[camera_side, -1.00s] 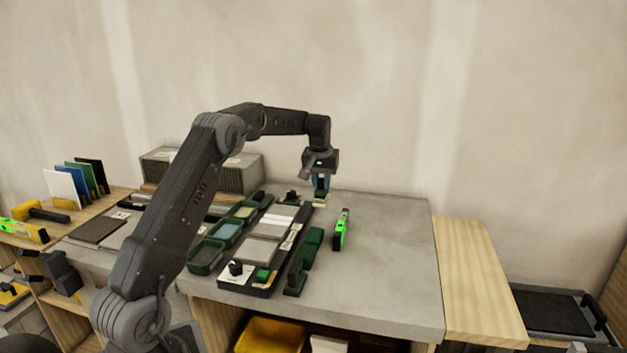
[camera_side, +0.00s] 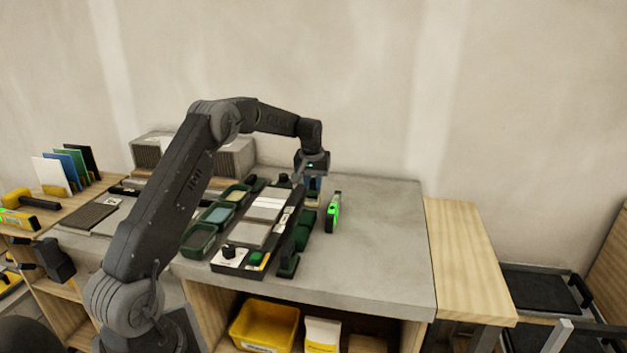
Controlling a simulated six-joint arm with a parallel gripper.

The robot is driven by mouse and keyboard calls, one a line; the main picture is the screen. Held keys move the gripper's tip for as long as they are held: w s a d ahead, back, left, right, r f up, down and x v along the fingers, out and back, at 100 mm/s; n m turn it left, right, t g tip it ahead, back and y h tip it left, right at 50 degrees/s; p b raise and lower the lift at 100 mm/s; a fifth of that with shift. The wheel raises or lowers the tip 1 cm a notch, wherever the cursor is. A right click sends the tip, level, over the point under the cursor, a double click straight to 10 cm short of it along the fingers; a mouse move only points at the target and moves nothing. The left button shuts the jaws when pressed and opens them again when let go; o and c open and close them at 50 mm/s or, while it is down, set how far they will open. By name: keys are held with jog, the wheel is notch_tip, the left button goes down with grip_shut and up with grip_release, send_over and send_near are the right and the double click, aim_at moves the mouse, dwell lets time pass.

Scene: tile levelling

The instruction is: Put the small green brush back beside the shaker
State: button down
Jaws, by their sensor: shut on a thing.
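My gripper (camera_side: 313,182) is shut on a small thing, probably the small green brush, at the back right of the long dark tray. The held piece (camera_side: 312,189) shows as a small pale and dark patch below the jaws. It is too small to tell its colour or whether it touches anything below. I cannot pick out the shaker for certain. A small dark upright piece (camera_side: 284,180) stands left of the gripper, at the tray's back end.
The long dark tray (camera_side: 275,192) holds pale tiles and a white dial plate (camera_side: 230,257). Dark green blocks (camera_side: 303,232) lie along its right side. A bright green tool (camera_side: 333,213) stands right. The grey worktop (camera_side: 385,240) is clear farther right.

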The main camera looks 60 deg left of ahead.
jog(key=shift+s+d+x, duration=0.1)
jog(key=shift+x, duration=0.65)
jog(key=shift+s+d+x, duration=0.1)
jog(key=shift+s+x, duration=0.05)
jog(key=shift+x, duration=0.55)
dwell(0.5)
jog(key=c, duration=0.6)
grip_release()
jog(key=shift+f, duration=0.1)
jog(key=shift+o, duration=0.2)
jog(key=shift+w+a+v, duration=0.2)
jog(key=shift+v, duration=1.1)
jog(key=shift+w+a+v, duration=0.15)
jog(key=shift+w+v, duration=0.05)
jog(key=shift+v, duration=1.1)
jog(key=shift+w+a+v, duration=0.2)
jog(key=shift+v, duration=1.15)
jog(key=shift+r, duration=0.2)
